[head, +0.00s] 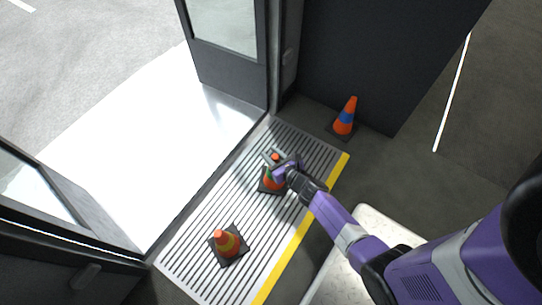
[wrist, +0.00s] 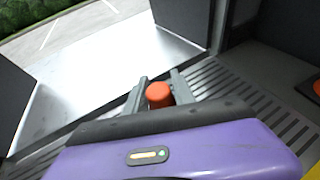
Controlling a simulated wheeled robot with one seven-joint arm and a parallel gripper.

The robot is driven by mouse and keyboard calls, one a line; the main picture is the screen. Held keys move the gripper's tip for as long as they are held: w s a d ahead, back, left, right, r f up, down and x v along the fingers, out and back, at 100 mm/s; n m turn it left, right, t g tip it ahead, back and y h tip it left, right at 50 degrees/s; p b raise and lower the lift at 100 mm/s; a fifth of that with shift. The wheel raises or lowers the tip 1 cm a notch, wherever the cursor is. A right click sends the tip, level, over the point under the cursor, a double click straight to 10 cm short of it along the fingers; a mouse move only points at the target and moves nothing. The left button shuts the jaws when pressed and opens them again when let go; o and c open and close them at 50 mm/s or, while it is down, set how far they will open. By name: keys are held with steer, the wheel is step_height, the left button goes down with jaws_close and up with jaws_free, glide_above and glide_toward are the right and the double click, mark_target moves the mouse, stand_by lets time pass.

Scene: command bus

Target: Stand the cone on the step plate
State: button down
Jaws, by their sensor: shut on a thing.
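The step plate also shows in the wrist view (wrist: 236,90).
An orange cone with a yellowish band (head: 228,245) stands on the near part of the plate. A blue-banded cone (head: 345,117) stands on the dark floor past the plate's far end. A doorway with open door panels (head: 228,62) lies along the plate's left side.

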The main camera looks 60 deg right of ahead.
steer(key=shift+r, duration=0.1)
steer(key=c, duration=1.1)
jaws_free()
steer(key=shift+f, duration=0.2)
steer(key=shift+o, duration=0.2)
